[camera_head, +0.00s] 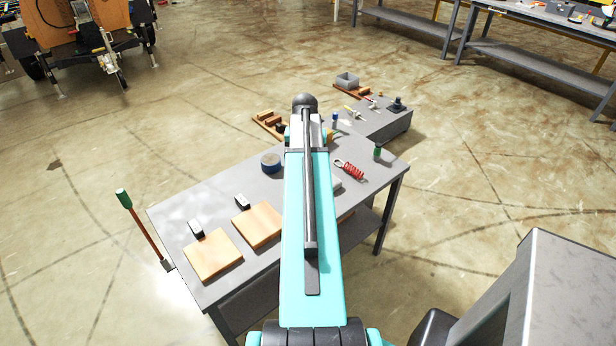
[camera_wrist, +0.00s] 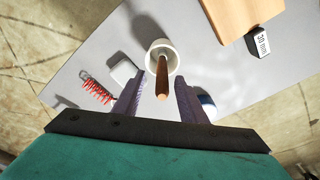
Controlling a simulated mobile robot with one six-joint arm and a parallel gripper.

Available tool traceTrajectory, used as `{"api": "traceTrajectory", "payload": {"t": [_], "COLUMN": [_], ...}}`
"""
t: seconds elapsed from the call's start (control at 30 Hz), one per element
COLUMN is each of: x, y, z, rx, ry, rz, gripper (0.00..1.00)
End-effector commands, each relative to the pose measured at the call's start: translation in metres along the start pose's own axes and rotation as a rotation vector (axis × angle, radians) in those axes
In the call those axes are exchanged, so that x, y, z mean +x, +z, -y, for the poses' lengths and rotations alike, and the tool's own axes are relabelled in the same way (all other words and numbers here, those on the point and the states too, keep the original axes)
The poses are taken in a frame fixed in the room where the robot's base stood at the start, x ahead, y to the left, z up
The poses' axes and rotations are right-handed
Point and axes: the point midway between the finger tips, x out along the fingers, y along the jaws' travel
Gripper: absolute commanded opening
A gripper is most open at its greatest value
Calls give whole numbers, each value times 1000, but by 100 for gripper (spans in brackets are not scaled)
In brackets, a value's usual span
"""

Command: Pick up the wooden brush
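The wooden brush (camera_wrist: 162,80) stands in a white cup (camera_wrist: 157,47) in the wrist view, with its brown handle pointing toward the camera. Its bristle end is hidden in the cup. My gripper (camera_wrist: 160,79) is open, with one finger on each side of the handle and gaps showing on both sides. Whether the fingertips are level with the handle's end or short of it is hard to tell. In the head view my arm covers the brush and the fingers.
A white object (camera_wrist: 123,72) lies near the cup. A green-topped tool (camera_head: 125,200) stands left of the table.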

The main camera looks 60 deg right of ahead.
Motion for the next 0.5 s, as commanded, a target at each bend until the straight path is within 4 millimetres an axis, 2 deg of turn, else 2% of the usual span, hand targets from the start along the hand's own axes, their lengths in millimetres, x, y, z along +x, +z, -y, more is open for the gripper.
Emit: {"api": "traceTrajectory", "payload": {"t": [0.3,0.5], "x": [25,32], "y": [1,1], "z": [1,1], "rx": [-1,-1], "ry": [0,0], "rz": [2,0], "gripper": [38,38]}}
